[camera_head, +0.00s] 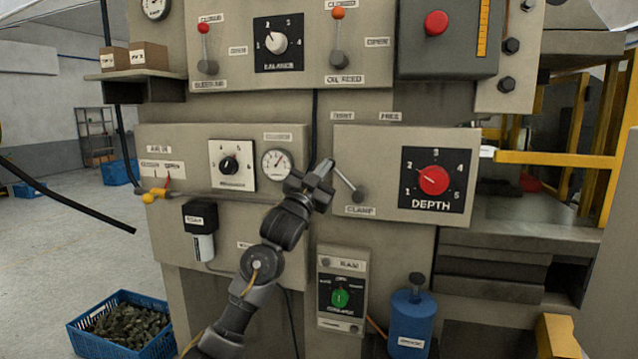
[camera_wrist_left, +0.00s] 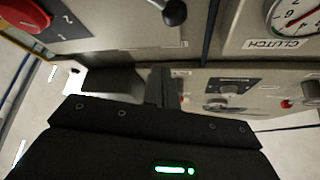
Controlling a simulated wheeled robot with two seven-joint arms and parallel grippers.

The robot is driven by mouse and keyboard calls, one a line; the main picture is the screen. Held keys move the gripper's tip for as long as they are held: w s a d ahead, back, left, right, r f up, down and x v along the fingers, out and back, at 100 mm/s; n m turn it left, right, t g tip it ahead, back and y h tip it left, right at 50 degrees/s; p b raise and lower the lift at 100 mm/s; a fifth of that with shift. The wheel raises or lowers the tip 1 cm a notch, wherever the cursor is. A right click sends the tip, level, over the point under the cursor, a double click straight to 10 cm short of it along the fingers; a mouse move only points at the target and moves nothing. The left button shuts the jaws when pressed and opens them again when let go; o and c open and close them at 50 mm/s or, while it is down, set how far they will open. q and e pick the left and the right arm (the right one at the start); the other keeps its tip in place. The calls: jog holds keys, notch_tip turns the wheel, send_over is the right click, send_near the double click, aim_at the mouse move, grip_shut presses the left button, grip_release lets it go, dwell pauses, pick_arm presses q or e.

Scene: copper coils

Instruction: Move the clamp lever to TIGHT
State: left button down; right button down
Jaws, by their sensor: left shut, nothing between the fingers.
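The clamp lever (camera_head: 346,182) is a thin pale rod on the panel above the CLAMP label (camera_head: 360,211). It leans up and left from its dark pivot (camera_head: 359,196), toward the left of the two plates above, which I read as TIGHT (camera_head: 342,115) and FREE (camera_head: 390,116). My left gripper (camera_head: 322,172) is shut and empty at the lever's upper end and covers that end. I cannot tell whether they touch. In the left wrist view the shut fingers (camera_wrist_left: 160,88) point toward the panel, and a dark rounded lever end (camera_wrist_left: 174,12) shows beyond them. My right gripper is out of view.
The red DEPTH knob (camera_head: 433,181) is right of the lever. The clutch gauge (camera_head: 278,163) is left of my gripper. Below are the green RAM knob (camera_head: 340,298) and a blue canister (camera_head: 410,325). A blue crate (camera_head: 90,343) stands on the floor at left.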

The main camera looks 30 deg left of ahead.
pick_arm(q)
jog(key=shift+v, duration=1.5)
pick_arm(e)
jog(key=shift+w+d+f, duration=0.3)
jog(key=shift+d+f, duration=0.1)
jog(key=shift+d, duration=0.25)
pick_arm(q)
jog(key=shift+d+r, duration=0.1)
jog(key=shift+r, duration=0.1)
